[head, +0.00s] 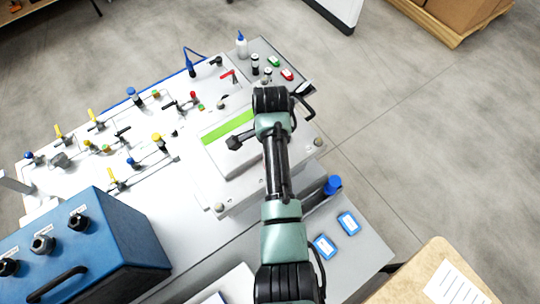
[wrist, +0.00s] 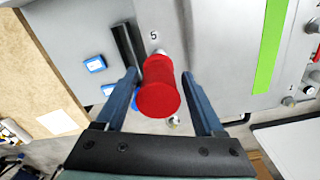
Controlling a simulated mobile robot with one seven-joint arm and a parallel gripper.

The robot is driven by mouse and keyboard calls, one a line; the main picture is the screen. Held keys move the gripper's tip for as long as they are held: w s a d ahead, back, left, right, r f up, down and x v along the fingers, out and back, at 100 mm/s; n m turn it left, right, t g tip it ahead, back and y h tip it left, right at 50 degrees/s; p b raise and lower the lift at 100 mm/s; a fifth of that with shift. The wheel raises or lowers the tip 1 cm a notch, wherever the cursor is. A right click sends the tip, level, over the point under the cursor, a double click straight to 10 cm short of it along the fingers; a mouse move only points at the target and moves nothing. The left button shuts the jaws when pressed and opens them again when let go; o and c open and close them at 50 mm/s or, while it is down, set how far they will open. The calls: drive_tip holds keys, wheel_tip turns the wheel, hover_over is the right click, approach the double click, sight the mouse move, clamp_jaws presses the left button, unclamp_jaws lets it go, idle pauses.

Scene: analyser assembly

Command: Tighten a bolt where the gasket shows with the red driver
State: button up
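The red driver (wrist: 158,88) stands between the fingers of my gripper (wrist: 160,74) in the wrist view. In the head view my arm reaches over the plate (head: 240,190) and the driver cannot be made out. Round bolt heads show at the plate's edges, one at the right (head: 318,142) and one at the front (head: 219,207). I cannot make out any gasket edge.
A green strip (head: 228,127) lies on the raised block. A blue box (head: 115,235) with black knobs stands at lower left. Blue tags (head: 348,223) and a blue cap (head: 333,185) are at the right. Valves and a bottle (head: 242,45) stand behind and left.

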drive_tip(key=shift+s+a, duration=0.1)
idle(0.3)
drive_tip(key=shift+d+f, duration=0.1)
drive_tip(key=shift+d, duration=0.15)
clamp_jaws()
idle(0.4)
idle(1.0)
drive_tip(key=shift+r, duration=3.05)
